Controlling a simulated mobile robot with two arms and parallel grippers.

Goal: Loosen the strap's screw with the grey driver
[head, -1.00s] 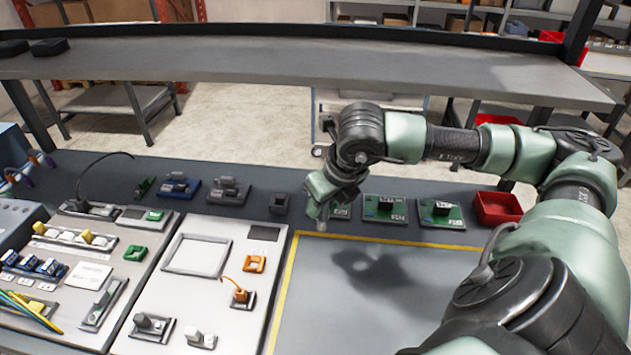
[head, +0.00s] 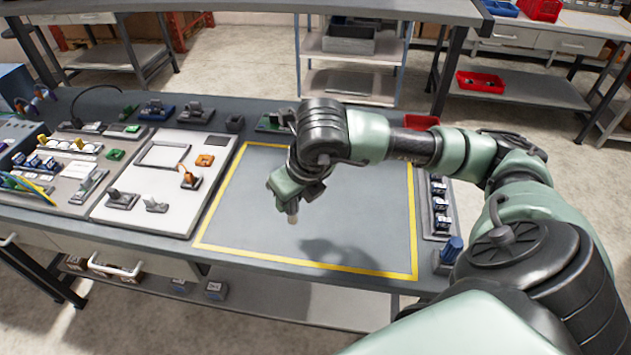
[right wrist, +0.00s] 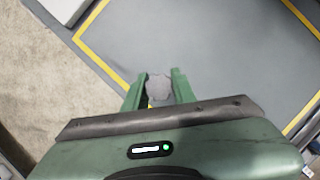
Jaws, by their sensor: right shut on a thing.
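My right gripper (head: 288,203) is over the yellow-bordered grey work area (head: 345,240), pointing down, with its shadow on the surface to its lower right. In the right wrist view its green fingers (right wrist: 158,92) are shut on a grey, roundish-ended thing (right wrist: 158,86), which fits the grey driver seen end-on. In the head view a small pale tip (head: 292,218) shows below the gripper. Most of the held thing is hidden by the hand. I cannot make out the strap or its screw for certain. My left gripper is not in view.
A white panel (head: 150,209) with small fixtures and an orange part (head: 188,178) lies left of the work area. Small holders line the back edge. A blue-topped item (head: 453,250) stands at the right. A red bin (head: 420,122) is behind my arm. The bordered area is clear.

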